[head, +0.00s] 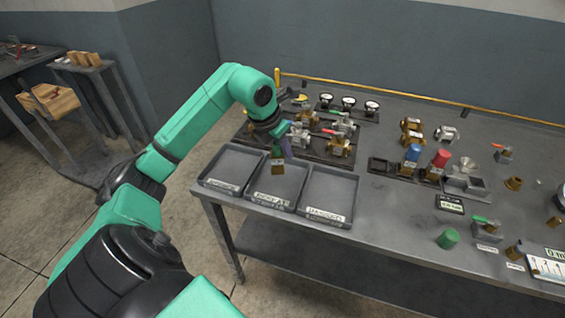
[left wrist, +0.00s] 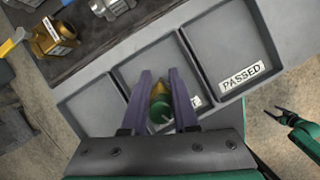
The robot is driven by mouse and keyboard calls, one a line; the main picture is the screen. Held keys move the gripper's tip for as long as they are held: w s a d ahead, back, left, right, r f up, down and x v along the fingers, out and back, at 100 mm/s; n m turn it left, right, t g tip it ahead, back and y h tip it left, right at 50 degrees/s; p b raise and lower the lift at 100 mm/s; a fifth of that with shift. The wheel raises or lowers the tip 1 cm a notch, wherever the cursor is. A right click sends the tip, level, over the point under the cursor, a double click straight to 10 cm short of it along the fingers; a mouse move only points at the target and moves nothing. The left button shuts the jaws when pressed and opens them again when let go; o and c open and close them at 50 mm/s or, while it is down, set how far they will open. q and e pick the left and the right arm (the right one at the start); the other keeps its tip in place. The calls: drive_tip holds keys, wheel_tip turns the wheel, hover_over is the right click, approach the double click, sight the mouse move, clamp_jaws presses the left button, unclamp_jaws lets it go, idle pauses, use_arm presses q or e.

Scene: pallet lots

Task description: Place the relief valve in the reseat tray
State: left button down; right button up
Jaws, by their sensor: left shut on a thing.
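The relief valve (head: 278,167), a brass body with a green cap, hangs in my left gripper (head: 286,148). My left gripper's purple fingers are shut on it, and the green cap (left wrist: 160,113) shows between them in the left wrist view. It is over the middle tray, the reseat tray (head: 264,199), whose label reads RESEAT; I cannot tell whether it touches the tray floor. In the left wrist view the fingers partly hide this tray (left wrist: 130,70) and its label. My right gripper (left wrist: 275,113) shows small at the right of the left wrist view, open and empty.
An empty tray (head: 207,183) stands to the left and the empty PASSED tray (head: 347,222) to the right. Behind them a dark mat (head: 312,152) holds several valves.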

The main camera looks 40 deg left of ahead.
use_arm(q)
drive_tip(key=f, duration=0.4)
drive_tip(key=shift+d, duration=0.25)
drive_tip(key=shift+w+f, duration=0.1)
drive_tip(key=shift+f, duration=0.35)
drive_tip(key=shift+a, duration=0.15)
use_arm(e)
drive_tip(key=shift+s+a+r, duration=0.15)
drive_tip(key=shift+s+a, duration=0.2)
drive_tip(key=shift+a, duration=0.25)
use_arm(q)
drive_tip(key=shift+f, duration=0.1)
drive_tip(key=c, duration=1.1)
unclamp_jaws()
drive_tip(key=shift+f, duration=0.1)
drive_tip(key=o, duration=0.4)
use_arm(e)
drive_tip(key=shift+d, duration=0.3)
